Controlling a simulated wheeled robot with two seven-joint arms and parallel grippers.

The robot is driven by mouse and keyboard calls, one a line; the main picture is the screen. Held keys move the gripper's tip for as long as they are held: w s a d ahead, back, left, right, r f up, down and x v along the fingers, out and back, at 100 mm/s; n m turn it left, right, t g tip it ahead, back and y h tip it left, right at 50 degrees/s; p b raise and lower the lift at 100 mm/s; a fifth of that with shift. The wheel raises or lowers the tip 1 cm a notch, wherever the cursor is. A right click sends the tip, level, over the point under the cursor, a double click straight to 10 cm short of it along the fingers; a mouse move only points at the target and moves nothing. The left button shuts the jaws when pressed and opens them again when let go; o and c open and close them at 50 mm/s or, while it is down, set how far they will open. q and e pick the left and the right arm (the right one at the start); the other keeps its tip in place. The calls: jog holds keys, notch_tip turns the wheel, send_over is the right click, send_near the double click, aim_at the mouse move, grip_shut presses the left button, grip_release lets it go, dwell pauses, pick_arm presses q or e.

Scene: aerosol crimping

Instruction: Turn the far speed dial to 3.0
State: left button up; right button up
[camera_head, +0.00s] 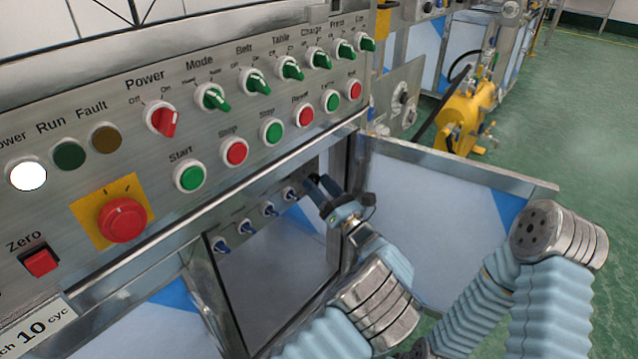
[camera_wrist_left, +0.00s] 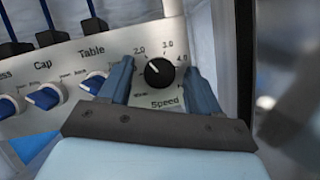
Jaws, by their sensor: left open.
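The speed dial (camera_wrist_left: 159,72) is a round black knob with a white pointer, on a metal panel marked 2.0, 3.0 and 4.0. Its pointer leans to the upper left, roughly toward 2.0. In the left wrist view my left gripper (camera_wrist_left: 160,88) is open, with one blue finger on each side of the dial; I cannot tell whether they touch it. In the head view my left gripper (camera_head: 322,187) is at the far end of the lower row of knobs and hides the dial. My right gripper is out of view.
Blue knobs for Table (camera_wrist_left: 93,83) and Cap (camera_wrist_left: 45,97) sit left of the dial. Above the recess is a control panel with green selectors (camera_head: 212,97), push buttons (camera_head: 189,176) and a red emergency stop (camera_head: 122,220). An open door panel (camera_head: 440,205) stands to the right.

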pick_arm(q)
jog(key=shift+w+a+r, duration=0.1)
jog(key=shift+w+a, duration=0.1)
jog(key=shift+w, duration=0.05)
jog(key=c, duration=1)
jog(key=shift+m+t+h+b, duration=0.4)
jog(key=shift+m+h+b, duration=0.3)
jog(key=shift+m+b, duration=0.5)
jog(key=shift+c, duration=0.2)
jog(key=m+b, duration=0.1)
jog(key=m+h, duration=0.1)
jog(key=m, duration=0.1)
jog(key=shift+a+m+t+h+b, duration=0.1)
jog(key=shift+m+t+h+b, duration=0.2)
jog(key=shift+b, duration=0.05)
jog(key=shift+m+h+b, duration=0.4)
jog(key=shift+m, duration=0.7)
jog(key=shift+m+h, duration=0.5)
jog(key=shift+m, duration=0.6)
jog(key=shift+r+m+g+h, duration=0.15)
jog(key=shift+m+g+h, duration=0.35)
jog(key=shift+m, duration=1.5)
